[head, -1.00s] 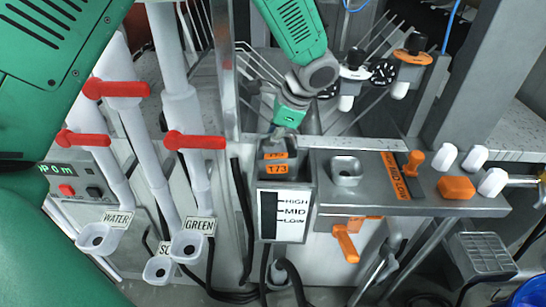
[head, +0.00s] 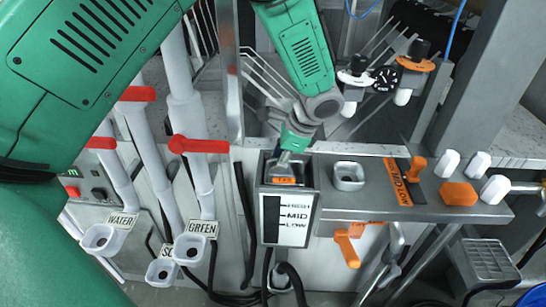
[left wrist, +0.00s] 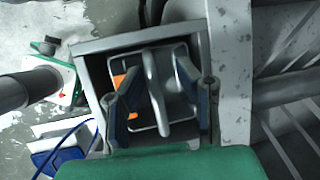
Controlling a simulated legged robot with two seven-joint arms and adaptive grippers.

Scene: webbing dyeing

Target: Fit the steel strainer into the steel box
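The steel strainer (head: 285,181) has an orange label and a grey handle. It sits down in the mouth of the steel box (head: 312,207), which carries a HIGH, MID, LOW scale. In the left wrist view, the handle (left wrist: 154,85) lies between the two fingers (left wrist: 157,98), inside the rim of the box (left wrist: 92,82). The lower part of the strainer is hidden by the box walls. My right gripper is not in view.
Right of the box is a steel panel with a small cup (head: 348,176), orange and white knobs (head: 458,193) and an orange valve handle (head: 347,248) below. Left are white pipes with red levers (head: 200,145) and spouts labelled WATER and GREEN (head: 190,250). Metal rods stand behind.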

